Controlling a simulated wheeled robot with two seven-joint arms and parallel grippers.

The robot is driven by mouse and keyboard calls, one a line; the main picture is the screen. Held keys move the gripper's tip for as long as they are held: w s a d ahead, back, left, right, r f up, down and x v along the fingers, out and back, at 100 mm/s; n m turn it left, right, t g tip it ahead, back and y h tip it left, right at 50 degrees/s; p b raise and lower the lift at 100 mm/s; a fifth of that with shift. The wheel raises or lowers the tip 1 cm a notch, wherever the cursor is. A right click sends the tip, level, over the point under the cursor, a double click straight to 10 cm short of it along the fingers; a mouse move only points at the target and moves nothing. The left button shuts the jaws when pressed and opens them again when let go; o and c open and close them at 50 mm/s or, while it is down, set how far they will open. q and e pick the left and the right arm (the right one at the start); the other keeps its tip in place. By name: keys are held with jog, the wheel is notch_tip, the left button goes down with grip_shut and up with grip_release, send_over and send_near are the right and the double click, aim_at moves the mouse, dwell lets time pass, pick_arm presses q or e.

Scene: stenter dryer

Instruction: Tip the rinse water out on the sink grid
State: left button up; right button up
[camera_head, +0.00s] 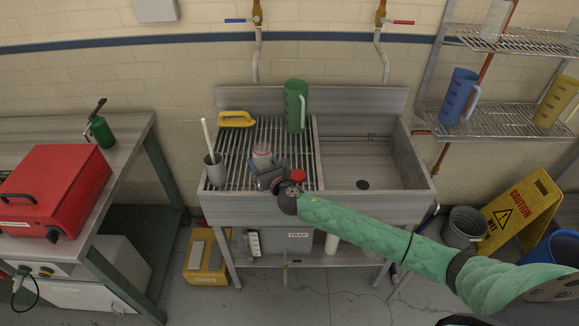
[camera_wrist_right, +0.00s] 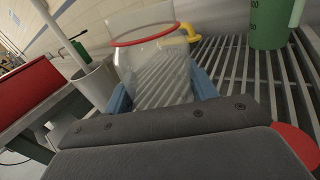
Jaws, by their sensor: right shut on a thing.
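My right gripper (camera_head: 267,174) is over the sink grid (camera_head: 239,172), in the left half of the sink. It is shut on a clear beaker (camera_head: 262,154) with a red band near its rim. In the right wrist view the beaker (camera_wrist_right: 150,65) stands between the blue fingers, slightly tilted in the picture, with grid bars seen through it. I cannot tell if it touches the grid or how much water is in it. My left gripper is not in view.
The right basin (camera_head: 362,165) is empty. A red case (camera_head: 52,190) lies on the left bench. A caution sign (camera_head: 516,214) stands at right.

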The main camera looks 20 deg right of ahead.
aim_at(264, 157)
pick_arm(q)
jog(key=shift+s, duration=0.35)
pick_arm(e)
jog(key=shift+a+f+n, duration=0.1)
jog(key=shift+a+n, duration=0.05)
jog(key=shift+n, duration=0.45)
jog(key=shift+s, duration=0.1)
notch_tip(264, 157, up, 5)
jog(key=p, duration=0.5)
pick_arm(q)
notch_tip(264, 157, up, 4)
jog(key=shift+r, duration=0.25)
